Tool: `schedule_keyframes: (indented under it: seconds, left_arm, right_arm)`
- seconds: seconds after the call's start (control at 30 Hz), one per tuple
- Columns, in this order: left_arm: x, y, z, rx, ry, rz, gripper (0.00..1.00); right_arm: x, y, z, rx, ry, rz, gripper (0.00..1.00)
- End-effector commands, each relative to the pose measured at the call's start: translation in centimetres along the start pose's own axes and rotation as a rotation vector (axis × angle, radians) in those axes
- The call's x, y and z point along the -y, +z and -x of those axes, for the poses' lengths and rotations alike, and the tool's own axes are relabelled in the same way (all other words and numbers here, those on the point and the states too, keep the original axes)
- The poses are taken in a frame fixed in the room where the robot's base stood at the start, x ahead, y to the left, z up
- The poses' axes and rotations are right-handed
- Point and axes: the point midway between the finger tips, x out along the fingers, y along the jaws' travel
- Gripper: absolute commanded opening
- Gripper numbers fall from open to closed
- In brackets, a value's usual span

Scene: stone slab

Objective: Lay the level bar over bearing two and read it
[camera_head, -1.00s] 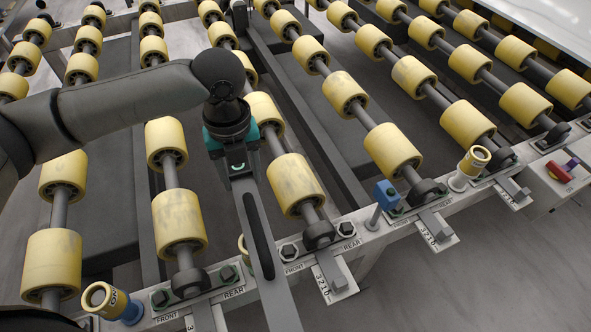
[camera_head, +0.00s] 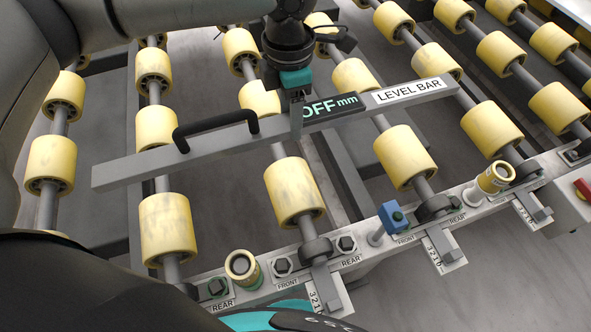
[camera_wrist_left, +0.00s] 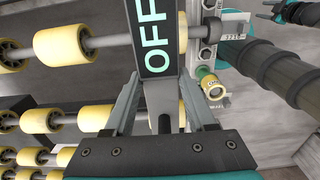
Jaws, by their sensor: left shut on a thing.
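The grey level bar (camera_head: 225,143) hangs above the rollers, slanting across the head view from lower left to upper right. It has a black handle (camera_head: 215,128), a display reading "OFF mm" (camera_head: 332,107) and a "LEVEL BAR" label. My left gripper (camera_head: 297,112) is shut on it beside the display; the wrist view shows the bar (camera_wrist_left: 160,85) between the fingers. Bearings (camera_head: 317,250) with FRONT and REAR bolts line the rail; I cannot tell which is bearing two. What seems to be my right gripper (camera_wrist_left: 290,13) shows small in the wrist view, its jaws unclear.
The white rail (camera_head: 370,252) carries a yellow capped cylinder (camera_head: 242,267), another yellow cylinder (camera_head: 495,177) and a blue block on a post (camera_head: 390,216). Yellow rollers (camera_head: 294,190) fill the middle. A red switch (camera_head: 584,189) is at the right edge.

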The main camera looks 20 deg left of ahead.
Motion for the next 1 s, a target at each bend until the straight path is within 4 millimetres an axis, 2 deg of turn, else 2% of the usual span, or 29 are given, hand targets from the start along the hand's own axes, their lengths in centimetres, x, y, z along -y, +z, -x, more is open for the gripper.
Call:
schedule_keyframes:
  seconds: [0.53, 0.7, 0.87, 1.0]
  left_arm:
    - [0.0, 0.0, -12.9, -0.001, -0.001, -0.004, 0.0]
    - [0.0, 0.0, -14.9, 0.001, 0.001, -0.004, 0.0]
    - [0.0, 0.0, -15.7, 0.0, 0.0, -0.003, 0.0]
    - [0.0, 0.0, -17.6, -0.001, -0.001, -0.003, 0.0]
  right_arm:
    - [0.1, 0.5, -3.0, 0.004, -0.001, 0.0, 0.5]
    - [0.1, 0.5, -3.4, 0.004, -0.001, 0.0, 0.5]
    - [0.1, 0.5, -3.5, 0.003, -0.001, 0.001, 0.5]
    - [0.1, 0.5, -4.0, 0.002, -0.001, 0.001, 0.5]
